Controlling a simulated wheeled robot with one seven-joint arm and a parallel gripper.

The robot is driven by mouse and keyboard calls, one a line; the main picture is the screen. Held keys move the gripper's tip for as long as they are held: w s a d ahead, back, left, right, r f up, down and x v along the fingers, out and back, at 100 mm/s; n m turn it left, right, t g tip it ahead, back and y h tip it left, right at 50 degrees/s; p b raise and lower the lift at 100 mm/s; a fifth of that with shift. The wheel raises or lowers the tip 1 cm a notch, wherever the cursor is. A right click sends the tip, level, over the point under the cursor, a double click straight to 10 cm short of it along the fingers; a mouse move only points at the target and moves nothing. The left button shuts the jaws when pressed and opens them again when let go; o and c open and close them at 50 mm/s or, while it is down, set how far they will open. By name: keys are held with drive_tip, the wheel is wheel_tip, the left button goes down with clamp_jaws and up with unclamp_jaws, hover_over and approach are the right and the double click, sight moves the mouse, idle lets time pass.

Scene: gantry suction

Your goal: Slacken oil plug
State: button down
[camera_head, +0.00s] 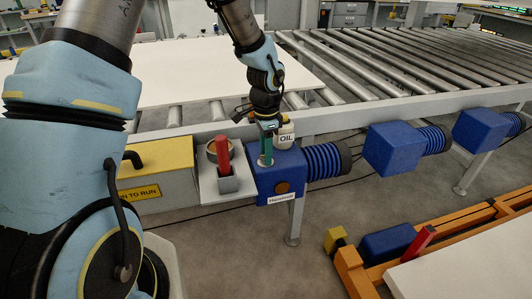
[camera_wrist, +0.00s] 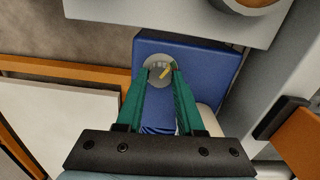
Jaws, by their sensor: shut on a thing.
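In the head view my gripper (camera_head: 266,158) points down at the top of the same blue housing (camera_head: 265,183), and the fingers largely hide the plug. A pale piece marked OIL (camera_head: 286,138) stands just behind and right of the fingers.
Left of the housing are a red-handled piece (camera_head: 223,157) in a grey holder, a round cup (camera_head: 212,150) and a yellow box (camera_head: 160,168). The roller conveyor (camera_head: 400,65) runs behind. Other blue drives (camera_head: 393,147) hang to the right. An orange-framed cart (camera_head: 440,243) stands at front right.

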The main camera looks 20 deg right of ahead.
drive_tip(key=shift+n, duration=1.2)
drive_tip(key=c, duration=0.5)
unclamp_jaws()
wheel_tip(320, 180, up, 11)
drive_tip(key=shift+f+b, duration=0.1)
drive_tip(key=shift+b, duration=0.4)
